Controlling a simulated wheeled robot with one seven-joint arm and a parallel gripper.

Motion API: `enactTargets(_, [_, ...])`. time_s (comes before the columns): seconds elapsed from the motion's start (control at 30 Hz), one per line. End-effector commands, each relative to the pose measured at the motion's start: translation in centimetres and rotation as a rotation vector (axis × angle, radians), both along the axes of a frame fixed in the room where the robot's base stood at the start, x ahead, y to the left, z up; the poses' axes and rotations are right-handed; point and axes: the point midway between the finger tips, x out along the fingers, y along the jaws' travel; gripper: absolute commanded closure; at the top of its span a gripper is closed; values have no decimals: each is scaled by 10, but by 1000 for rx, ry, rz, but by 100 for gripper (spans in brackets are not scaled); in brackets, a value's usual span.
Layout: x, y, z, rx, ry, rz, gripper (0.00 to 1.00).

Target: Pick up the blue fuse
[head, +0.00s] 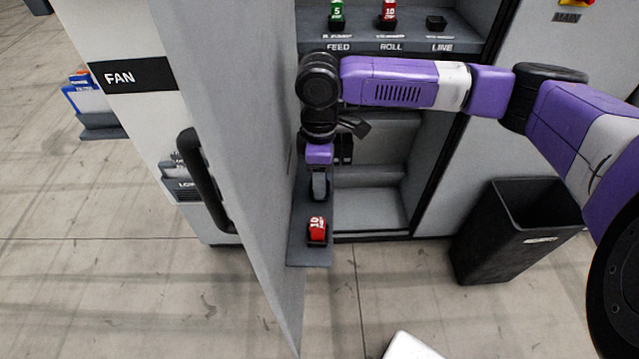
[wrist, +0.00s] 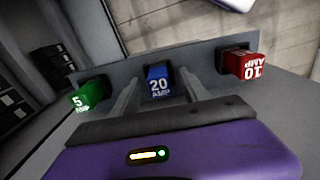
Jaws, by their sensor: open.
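The blue fuse (wrist: 158,84), marked 20 AMP, stands in a grey rack on the inside of the cabinet door, seen in the wrist view. My gripper (wrist: 160,92) is open, with one finger on each side of the blue fuse. Whether the fingers touch it I cannot tell. In the head view my gripper (head: 319,187) points down over the door rack (head: 310,256) and hides the blue fuse.
A green 5 AMP fuse (wrist: 90,94) and a red 10 AMP fuse (wrist: 243,65) flank the blue one. The open door (head: 235,130) stands close left of my arm. A cabinet shelf (head: 460,45) holds FEED, ROLL and LINE sockets. A black bin (head: 480,240) stands right.

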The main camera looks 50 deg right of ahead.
Motion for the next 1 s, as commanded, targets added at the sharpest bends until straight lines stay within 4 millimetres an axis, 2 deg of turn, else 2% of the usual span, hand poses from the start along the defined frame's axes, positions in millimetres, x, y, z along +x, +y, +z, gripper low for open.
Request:
enactTargets(0.17, [0,0,0,1,-1,0,47])
enactTargets(0.27, [0,0,0,1,-1,0,63])
enactTargets(0.43, [0,0,0,1,-1,0,96])
enactTargets(0.47, [0,0,0,1,-1,0,100])
enactTargets(0.83, [1,0,2,0,-1,0,100])
enactTargets(1.0, [1,0,14,0,-4,0,100])
